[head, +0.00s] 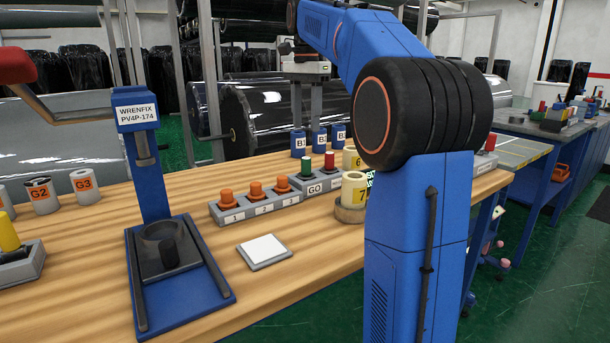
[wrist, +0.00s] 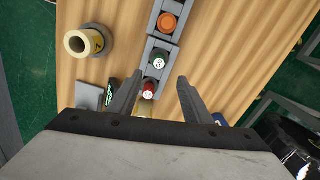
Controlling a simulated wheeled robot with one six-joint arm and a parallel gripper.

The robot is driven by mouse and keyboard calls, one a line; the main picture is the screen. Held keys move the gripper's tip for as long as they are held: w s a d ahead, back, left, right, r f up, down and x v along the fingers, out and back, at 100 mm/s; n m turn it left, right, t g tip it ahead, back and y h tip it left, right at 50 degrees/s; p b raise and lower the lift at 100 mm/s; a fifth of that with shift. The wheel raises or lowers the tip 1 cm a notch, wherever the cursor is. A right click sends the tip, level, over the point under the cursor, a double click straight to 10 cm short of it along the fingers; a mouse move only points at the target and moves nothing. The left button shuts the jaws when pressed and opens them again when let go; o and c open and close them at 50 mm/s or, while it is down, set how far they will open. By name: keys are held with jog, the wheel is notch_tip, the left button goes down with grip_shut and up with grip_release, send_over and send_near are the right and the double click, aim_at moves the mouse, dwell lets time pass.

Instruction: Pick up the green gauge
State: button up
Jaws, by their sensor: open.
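The green gauge (head: 306,167) stands upright in a grey holder marked GO (head: 314,185) on the wooden bench, beside a red gauge (head: 329,161). In the wrist view the green gauge (wrist: 160,59) shows from above, its round top lettered, with the red gauge (wrist: 149,90) below it in the picture. My gripper (wrist: 161,76) is open above the holder. Its fingers lie either side of the red gauge, and the green gauge is just beyond the fingertips. Nothing is held.
Orange-topped pieces (head: 256,190) stand in a numbered block beside the GO holder. A cream roll marked 7 (head: 354,188) stands on a round base nearby. Blue cylinders (head: 319,137) stand behind. A blue press (head: 150,180) and a white pad (head: 264,250) are at left.

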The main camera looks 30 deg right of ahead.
aim_at(306, 158)
notch_tip(306, 158, down, 13)
jog(key=shift+s+r, duration=0.1)
jog(key=shift+s, duration=0.05)
dwell(0.5)
jog(key=shift+c, duration=0.7)
grip_shut()
